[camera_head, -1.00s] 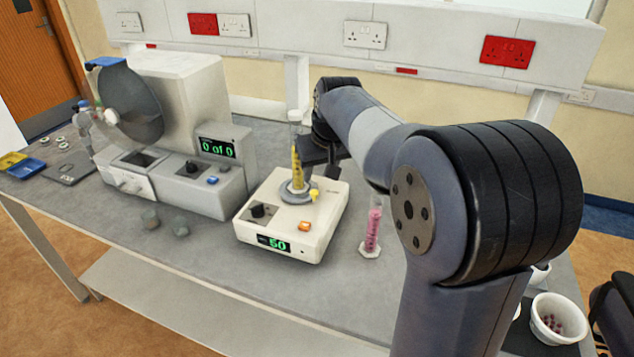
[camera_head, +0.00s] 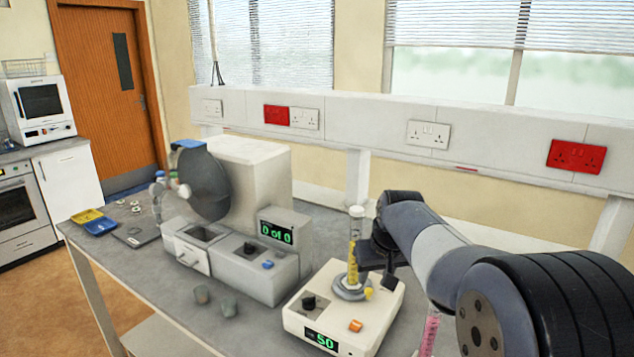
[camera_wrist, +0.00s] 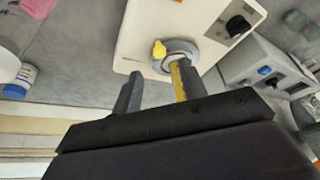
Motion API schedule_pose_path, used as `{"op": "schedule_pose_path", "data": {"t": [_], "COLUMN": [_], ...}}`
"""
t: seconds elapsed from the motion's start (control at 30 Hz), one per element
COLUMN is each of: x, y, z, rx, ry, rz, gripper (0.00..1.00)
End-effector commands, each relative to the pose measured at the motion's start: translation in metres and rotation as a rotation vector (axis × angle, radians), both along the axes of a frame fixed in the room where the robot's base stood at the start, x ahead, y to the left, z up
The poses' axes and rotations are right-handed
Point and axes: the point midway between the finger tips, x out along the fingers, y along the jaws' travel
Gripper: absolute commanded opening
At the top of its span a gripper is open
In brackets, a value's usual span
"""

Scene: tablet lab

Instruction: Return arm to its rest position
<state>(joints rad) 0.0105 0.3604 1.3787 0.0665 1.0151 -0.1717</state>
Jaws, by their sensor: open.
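My arm reaches in from the right of the head view. My gripper (camera_head: 370,266) is at the white counting machine, close beside a clear upright cylinder of yellow tablets (camera_head: 353,252). The cylinder stands on the round grey seat of the machine (camera_head: 373,322), whose display reads 50. In the wrist view my gripper (camera_wrist: 160,82) has its two fingers apart. The yellow cylinder (camera_wrist: 179,82) shows beside the right finger, partly hidden by it. I cannot tell whether they touch.
A larger machine with a dark disc (camera_head: 205,185) and a "0 of 0" display stands to the left. A pink-filled cylinder (camera_head: 429,335) is near my arm. Blue and yellow trays (camera_head: 98,226) lie at the bench's left end. A socket rail (camera_head: 350,135) runs behind.

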Motion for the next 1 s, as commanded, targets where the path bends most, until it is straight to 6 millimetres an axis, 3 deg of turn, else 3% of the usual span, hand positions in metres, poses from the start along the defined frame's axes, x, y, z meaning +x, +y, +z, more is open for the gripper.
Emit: {"op": "schedule_pose_path", "data": {"t": [0.3, 1.0], "x": [0.023, 0.022], "y": [0.004, -0.003], "z": [-0.059, -0.055], "rx": [0.0, 0.0], "ry": [0.004, 0.001], "rz": [0.0, 0.11], "gripper": [0.4, 0.4]}}
